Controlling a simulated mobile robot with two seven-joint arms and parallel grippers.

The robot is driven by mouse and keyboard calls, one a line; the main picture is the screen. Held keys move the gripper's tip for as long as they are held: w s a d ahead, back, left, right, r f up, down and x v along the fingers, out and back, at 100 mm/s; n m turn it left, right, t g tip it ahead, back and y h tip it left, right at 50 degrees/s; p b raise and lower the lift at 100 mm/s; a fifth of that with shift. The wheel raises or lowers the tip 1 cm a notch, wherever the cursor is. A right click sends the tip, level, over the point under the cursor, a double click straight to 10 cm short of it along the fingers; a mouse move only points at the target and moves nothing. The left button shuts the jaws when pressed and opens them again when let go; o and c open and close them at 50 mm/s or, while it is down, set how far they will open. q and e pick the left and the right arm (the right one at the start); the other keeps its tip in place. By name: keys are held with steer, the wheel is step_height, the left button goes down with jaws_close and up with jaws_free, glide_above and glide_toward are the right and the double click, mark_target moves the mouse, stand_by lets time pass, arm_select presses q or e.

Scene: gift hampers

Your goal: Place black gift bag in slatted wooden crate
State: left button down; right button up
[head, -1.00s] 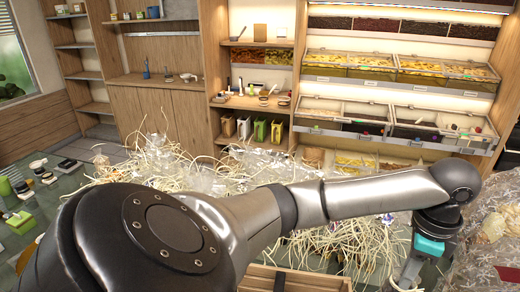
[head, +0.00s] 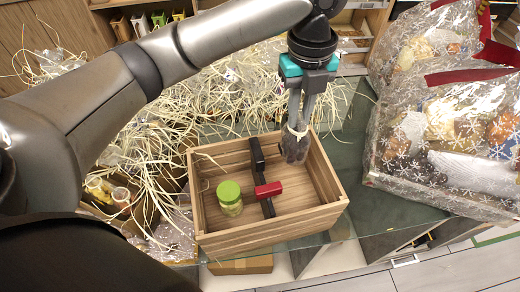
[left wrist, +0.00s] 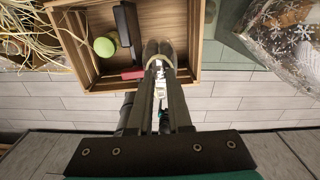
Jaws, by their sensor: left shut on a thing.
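The slatted wooden crate (head: 270,236) stands on the dark green table top in the head view; it also shows in the left wrist view (left wrist: 187,22). My left gripper (head: 298,122) points down at the crate's back right corner. It is shut on the black gift bag (head: 293,150), a small dark pouch with a cream tie near its top. The bag hangs over the inside of the crate; whether it touches the floor or wall cannot be told. In the left wrist view the bag (left wrist: 160,48) is just beyond my fingertips (left wrist: 160,68). My right gripper is out of view.
A green-lidded jar (head: 230,197), a red item (head: 268,190) and long black items (head: 257,154) lie in the crate's left and middle. Its right part is clearer. Pale straw (head: 225,95) lies behind and left. Snowflake-wrapped hampers (head: 440,140) stand close on the right.

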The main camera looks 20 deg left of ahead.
mark_target(295, 141)
arm_select(q)
step_height(295, 141, down, 20)
steer(key=b, duration=0.2)
stand_by(0.4)
steer(key=shift+f, duration=0.1)
steer(key=c, duration=0.8)
jaws_free()
steer(key=shift+c, duration=0.2)
step_height(295, 141, up, 12)
steer(key=shift+r+p, duration=0.2)
steer(key=shift+p, duration=0.4)
